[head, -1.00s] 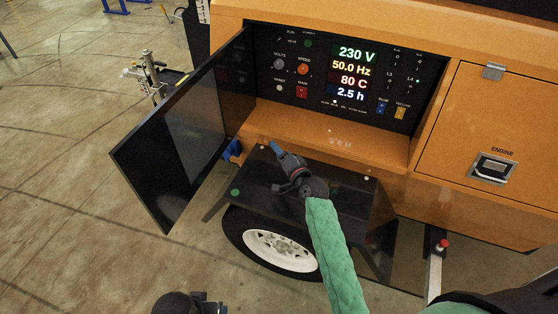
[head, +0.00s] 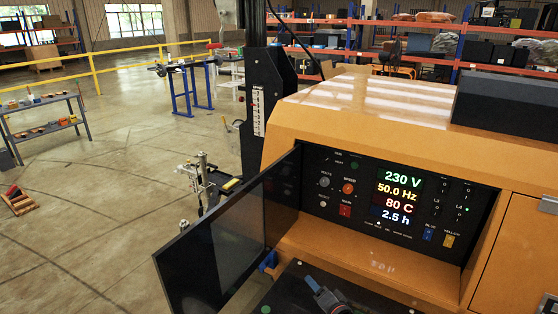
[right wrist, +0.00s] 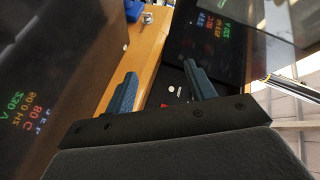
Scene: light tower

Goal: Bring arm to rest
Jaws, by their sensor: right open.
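My right gripper (head: 325,296) shows at the bottom edge of the head view, over the dark shelf below the control panel (head: 385,205). Most of my right arm is cut off by the frame. In the right wrist view the right gripper's two blue-grey fingers (right wrist: 162,88) stand apart with nothing between them. The orange generator housing (head: 330,125) surrounds the panel, which is lit with 230 V, 50.0 Hz, 80 C and 2.5 h. My left gripper is not in view.
The open dark door (head: 225,240) stands out to the left of the panel recess. A black mast (head: 255,90) rises behind it. Open concrete floor (head: 110,190) lies to the left, with a grey workbench (head: 45,115) and a yellow railing (head: 130,65) further back.

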